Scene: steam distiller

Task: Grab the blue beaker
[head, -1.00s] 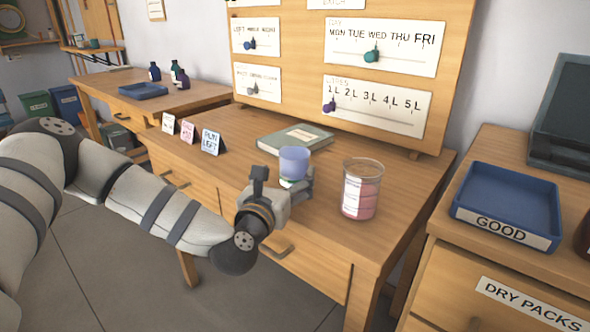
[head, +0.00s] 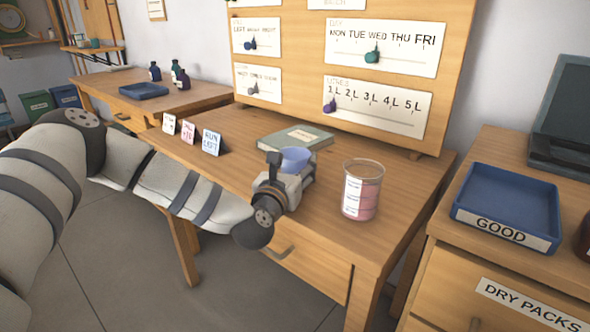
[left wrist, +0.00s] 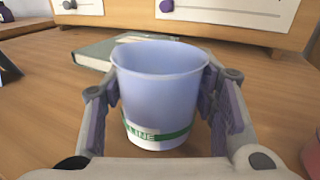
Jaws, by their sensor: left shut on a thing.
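The blue beaker (left wrist: 160,85) stands upright between the fingers of my left gripper (left wrist: 163,102) in the left wrist view. It is pale blue with a white and green band near its base. Both fingers press on its sides. In the head view the beaker (head: 296,158) shows only its upper part; my left gripper (head: 290,178) hides the rest. It is on or just above the wooden desk (head: 230,180); I cannot tell which. My right gripper is in neither view.
A clear beaker with pink contents (head: 361,190) stands close on the right. A green book (head: 290,140) lies behind, and several small cards (head: 212,142) stand to the left. A blue tray (head: 508,203) marked GOOD sits on the right cabinet. The upright board (head: 345,75) closes off the back.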

